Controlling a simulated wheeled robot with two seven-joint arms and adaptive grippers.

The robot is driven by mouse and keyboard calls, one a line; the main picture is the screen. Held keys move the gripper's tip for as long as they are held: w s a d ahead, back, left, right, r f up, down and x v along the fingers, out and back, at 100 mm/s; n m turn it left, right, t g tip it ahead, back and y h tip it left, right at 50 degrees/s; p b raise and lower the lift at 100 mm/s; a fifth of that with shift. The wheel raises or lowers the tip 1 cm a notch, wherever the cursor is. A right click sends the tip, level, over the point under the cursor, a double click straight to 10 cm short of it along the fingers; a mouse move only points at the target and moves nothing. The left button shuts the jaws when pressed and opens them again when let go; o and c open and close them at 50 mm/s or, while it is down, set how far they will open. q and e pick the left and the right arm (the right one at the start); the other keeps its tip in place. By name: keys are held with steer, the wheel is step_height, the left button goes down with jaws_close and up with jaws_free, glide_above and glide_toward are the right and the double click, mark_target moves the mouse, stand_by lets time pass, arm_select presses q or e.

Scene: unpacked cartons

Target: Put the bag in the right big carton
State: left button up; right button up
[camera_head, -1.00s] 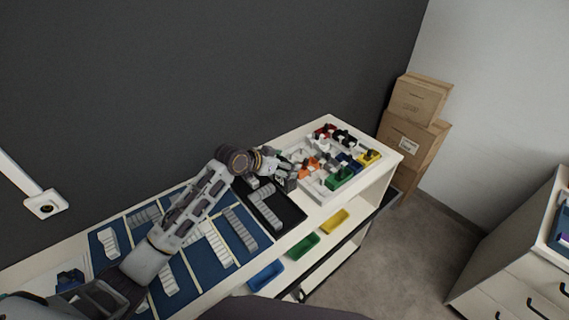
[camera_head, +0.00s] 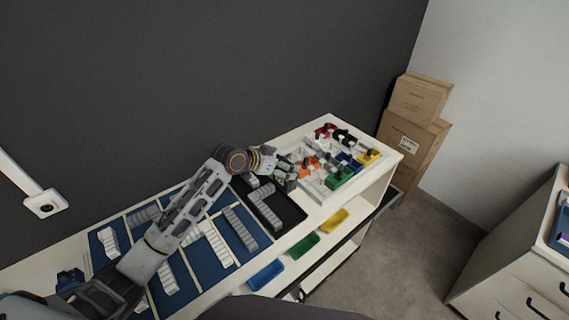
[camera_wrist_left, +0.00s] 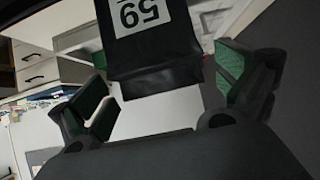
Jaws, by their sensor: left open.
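My left gripper (camera_head: 283,172) is above the shelf top, beside the black tray with grey pieces. In the left wrist view its two green-padded fingers (camera_wrist_left: 165,88) stand wide apart. A black object with a white label reading "59" (camera_wrist_left: 150,60) shows between and beyond the fingers, apart from them; I cannot tell whether it is a bag. No bag can be made out in the head view. Closed brown cartons are stacked in the back right corner: a smaller upper one (camera_head: 415,100) on a bigger one (camera_head: 408,142). My right gripper is not in view.
The white shelf (camera_head: 318,210) carries blue trays (camera_head: 205,268) with white and grey pieces, and a white tray of coloured parts (camera_head: 318,190). Blue, green (camera_head: 303,245) and yellow bins sit on its lower level. A drawer cabinet (camera_head: 515,265) stands right; floor between is clear.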

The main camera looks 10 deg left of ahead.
arm_select(q)
steer(key=v, duration=1.1)
steer(key=shift+b, duration=0.45)
steer(key=shift+s+r, duration=0.1)
steer(key=shift+r, duration=0.05)
